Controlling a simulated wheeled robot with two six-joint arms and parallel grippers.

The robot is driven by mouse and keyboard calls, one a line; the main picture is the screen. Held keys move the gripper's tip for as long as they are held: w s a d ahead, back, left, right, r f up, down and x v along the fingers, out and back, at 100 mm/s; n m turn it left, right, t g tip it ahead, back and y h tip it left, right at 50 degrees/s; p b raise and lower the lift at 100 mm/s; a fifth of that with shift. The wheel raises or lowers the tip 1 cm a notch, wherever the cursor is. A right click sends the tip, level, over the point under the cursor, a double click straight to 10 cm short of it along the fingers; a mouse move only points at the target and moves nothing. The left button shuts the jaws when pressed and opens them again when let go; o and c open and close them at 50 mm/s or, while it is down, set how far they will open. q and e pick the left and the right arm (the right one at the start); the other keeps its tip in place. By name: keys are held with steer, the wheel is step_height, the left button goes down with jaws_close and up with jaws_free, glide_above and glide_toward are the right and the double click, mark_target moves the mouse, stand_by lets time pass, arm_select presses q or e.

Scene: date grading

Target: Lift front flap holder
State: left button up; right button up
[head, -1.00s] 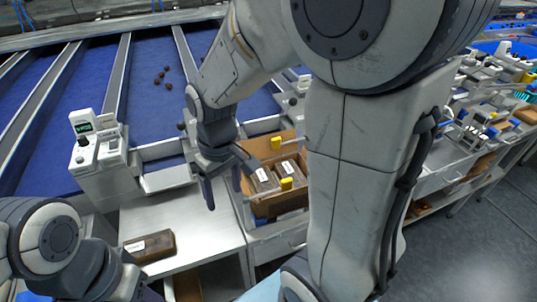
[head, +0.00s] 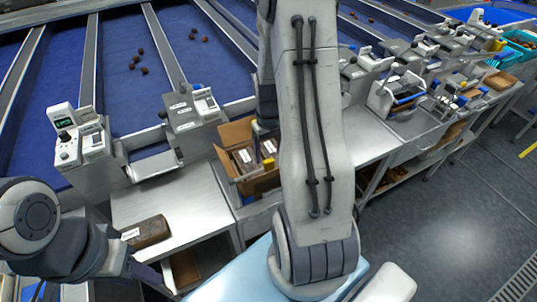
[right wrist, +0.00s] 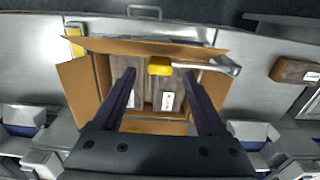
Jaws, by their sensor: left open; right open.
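A brown cardboard box (head: 236,133) stands open with packed, labelled blocks inside. In the right wrist view a flap holder with a yellow end (right wrist: 160,66) and a metal arm (right wrist: 222,66) reaches over the box (right wrist: 77,90) near its upper flap (right wrist: 150,47). My right gripper (right wrist: 160,75) is open over the box, its fingertips on either side of the yellow end; contact cannot be told. Yellow holder parts (head: 268,147) also show in the head view, where my right arm hides most of that gripper. My left gripper (head: 40,291) is open at the lower left, partly cut off.
A labelled brown block (head: 148,231) lies on the metal table left of the box. A small display device (head: 65,125) and a grey unit (head: 190,108) stand behind. Blue sorting lanes with several dates lie beyond. More equipment fills the right.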

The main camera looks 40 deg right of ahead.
steer(key=shift+f, duration=1.35)
jaws_close()
steer(key=shift+r, duration=0.1)
stand_by(0.3)
